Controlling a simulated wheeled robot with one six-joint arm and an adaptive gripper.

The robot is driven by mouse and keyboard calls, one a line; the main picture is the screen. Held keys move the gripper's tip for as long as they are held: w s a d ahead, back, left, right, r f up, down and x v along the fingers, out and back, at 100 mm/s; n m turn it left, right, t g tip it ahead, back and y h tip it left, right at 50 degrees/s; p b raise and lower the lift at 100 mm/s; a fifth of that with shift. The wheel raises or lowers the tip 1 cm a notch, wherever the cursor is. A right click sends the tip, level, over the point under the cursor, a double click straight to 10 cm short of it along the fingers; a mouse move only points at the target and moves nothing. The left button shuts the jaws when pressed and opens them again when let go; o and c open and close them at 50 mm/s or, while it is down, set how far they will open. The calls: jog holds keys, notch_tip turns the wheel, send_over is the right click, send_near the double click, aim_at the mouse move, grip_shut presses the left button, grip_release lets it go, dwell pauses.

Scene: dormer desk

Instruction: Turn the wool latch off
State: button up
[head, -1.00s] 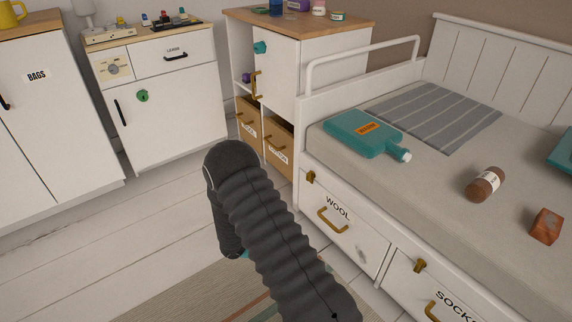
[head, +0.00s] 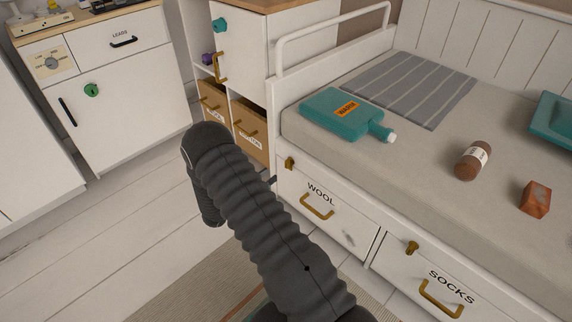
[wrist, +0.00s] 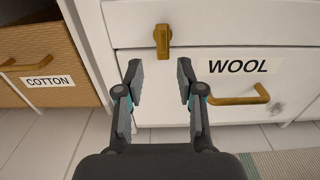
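The wool latch (wrist: 162,41) is a small brass piece at the top left of the white WOOL drawer (wrist: 220,88). In the wrist view it stands upright, its narrow part pointing up and down across the drawer's top edge. It also shows in the head view (head: 290,163). My gripper (wrist: 159,75) is open and empty, its two dark fingers spread below the latch, one on each side of it in the picture. I see no contact with the latch. In the head view my arm hides most of the gripper.
The brass WOOL handle (wrist: 240,95) is right of the gripper. A COTTON basket (wrist: 45,60) is on the left. The SOCKS drawer (head: 425,280) has its own latch (head: 412,248). A teal bottle (head: 345,113), a brown jar (head: 472,160) and a reddish block (head: 535,199) lie on the bed.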

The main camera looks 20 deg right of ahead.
aim_at(288, 165)
jog(key=x, duration=0.8)
jog(key=shift+d, duration=0.25)
jog(key=shift+c, duration=0.2)
